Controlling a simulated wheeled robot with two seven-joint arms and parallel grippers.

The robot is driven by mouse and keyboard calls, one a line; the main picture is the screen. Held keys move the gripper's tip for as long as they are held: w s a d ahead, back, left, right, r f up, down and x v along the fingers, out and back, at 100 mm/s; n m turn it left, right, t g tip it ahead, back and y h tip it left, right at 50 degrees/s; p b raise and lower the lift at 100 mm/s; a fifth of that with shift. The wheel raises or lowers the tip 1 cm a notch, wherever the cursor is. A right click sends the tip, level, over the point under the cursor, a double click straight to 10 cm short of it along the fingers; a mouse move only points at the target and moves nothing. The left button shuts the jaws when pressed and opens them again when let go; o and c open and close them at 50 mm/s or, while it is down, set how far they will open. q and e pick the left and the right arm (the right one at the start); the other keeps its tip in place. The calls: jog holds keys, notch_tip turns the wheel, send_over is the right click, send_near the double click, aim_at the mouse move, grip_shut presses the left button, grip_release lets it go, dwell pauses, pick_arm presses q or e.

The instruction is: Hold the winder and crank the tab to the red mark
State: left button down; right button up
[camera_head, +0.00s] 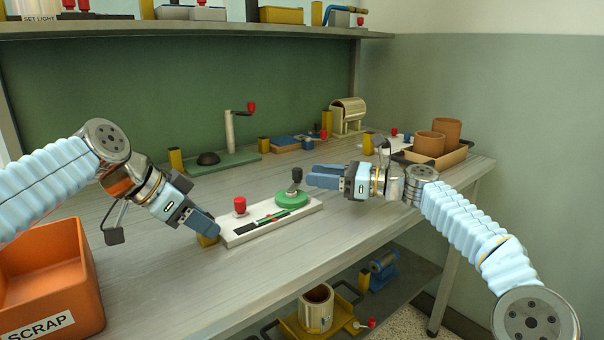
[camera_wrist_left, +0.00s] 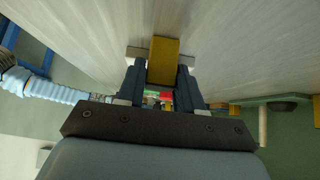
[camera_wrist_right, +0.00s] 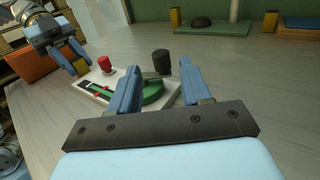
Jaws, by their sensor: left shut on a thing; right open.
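The winder (camera_head: 245,233) is a pale base plate on the bench with a dark slot, a green strip, a red knob (camera_head: 240,204) and a green disc (camera_head: 292,200). A black crank knob (camera_head: 297,174) stands up on the disc. Small red spots show along the slot; I cannot tell the tab from the red mark. My left gripper (camera_head: 210,230) is shut on the yellow block (camera_wrist_left: 163,62) at the winder's left end. My right gripper (camera_head: 310,177) is open beside the crank knob. In the right wrist view the knob (camera_wrist_right: 161,61) appears between its fingertips, apparently untouched.
An orange scrap bin (camera_head: 50,280) stands at the left. A green crank stand (camera_head: 230,157) and a blue fixture (camera_head: 290,143) sit behind the winder. A tray of brown cups (camera_head: 437,155) is at the right. The bench front is clear.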

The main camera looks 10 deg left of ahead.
aim_at(300, 172)
jog(key=d, duration=0.6)
jog(key=shift+s+d, duration=0.1)
jog(key=shift+s, duration=0.25)
jog(key=shift+w+a+m+t, duration=0.25)
jog(key=shift+a+m+t, duration=0.1)
jog(key=shift+m+t, duration=0.3)
jog(key=shift+a+m+t, duration=0.4)
jog(key=shift+m+t, duration=0.25)
jog(key=shift+t, duration=0.4)
jog(key=s+m+t, duration=0.1)
jog(key=s+a+m+t+h, duration=0.1)
jog(key=t, duration=0.1)
jog(key=s+m+t+h, duration=0.1)
jog(key=shift+a+r+t, duration=0.1)
jog(key=shift+a+t, duration=0.2)
jog(key=shift+a, duration=0.1)
jog(key=s+m+t+h, duration=0.1)
jog(key=s, duration=0.1)
jog(key=s+t+h, duration=0.1)
jog(key=s, duration=0.1)
jog(key=shift+s+m+h, duration=0.15)
jog(key=shift+m+h, duration=0.25)
jog(key=shift+t, duration=0.4)
jog(key=x, duration=1.1)
jog(key=shift+w+a, duration=0.25)
jog(key=shift+a, duration=0.05)
